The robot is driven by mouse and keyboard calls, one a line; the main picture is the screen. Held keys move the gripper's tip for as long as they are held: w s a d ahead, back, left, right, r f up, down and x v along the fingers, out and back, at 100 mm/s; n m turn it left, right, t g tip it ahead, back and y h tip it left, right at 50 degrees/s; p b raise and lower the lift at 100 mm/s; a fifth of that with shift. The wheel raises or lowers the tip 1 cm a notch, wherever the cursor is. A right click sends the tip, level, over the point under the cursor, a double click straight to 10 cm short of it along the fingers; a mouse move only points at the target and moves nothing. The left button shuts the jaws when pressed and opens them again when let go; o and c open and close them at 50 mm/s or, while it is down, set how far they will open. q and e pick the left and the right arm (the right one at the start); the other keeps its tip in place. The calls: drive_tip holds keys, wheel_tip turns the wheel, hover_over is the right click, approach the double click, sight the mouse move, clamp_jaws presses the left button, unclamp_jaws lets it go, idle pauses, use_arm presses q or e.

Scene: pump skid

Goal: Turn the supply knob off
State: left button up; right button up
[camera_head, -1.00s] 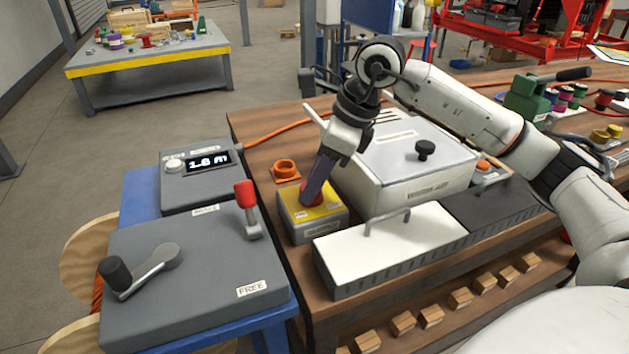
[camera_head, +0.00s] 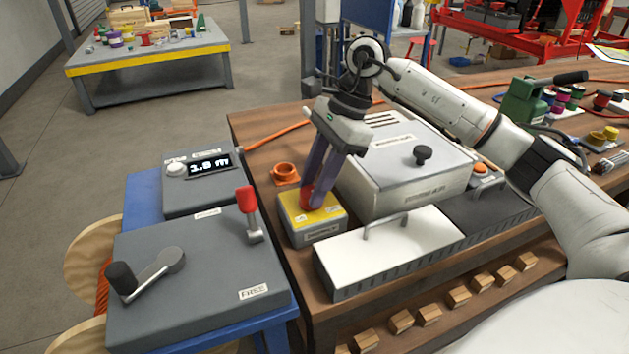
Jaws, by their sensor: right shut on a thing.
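The supply knob (camera_head: 306,198) is red and sits on top of a small box with a yellow top (camera_head: 327,212) on the wooden bench. My right gripper (camera_head: 310,196) reaches down from above, and its dark fingers are shut on the red knob. The fingers hide much of the knob, so its angle is hard to read. Labels on the yellow top are too small to read. My left gripper is not in view.
A light grey box with a black knob (camera_head: 423,155) stands behind right. A white-lidded tray (camera_head: 385,245) with a handle lies in front right. At left are a panel with a red lever (camera_head: 246,200) and crank (camera_head: 150,272), and a display unit (camera_head: 208,166).

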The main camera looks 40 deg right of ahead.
idle(0.4)
drive_tip(key=o, duration=1)
drive_tip(key=shift+o, duration=0.2)
drive_tip(key=w+v, duration=0.1)
drive_tip(key=v, duration=0.9)
drive_tip(key=shift+s+r+p, duration=0.2)
drive_tip(key=shift+s+p, duration=0.1)
drive_tip(key=shift+s, duration=0.2)
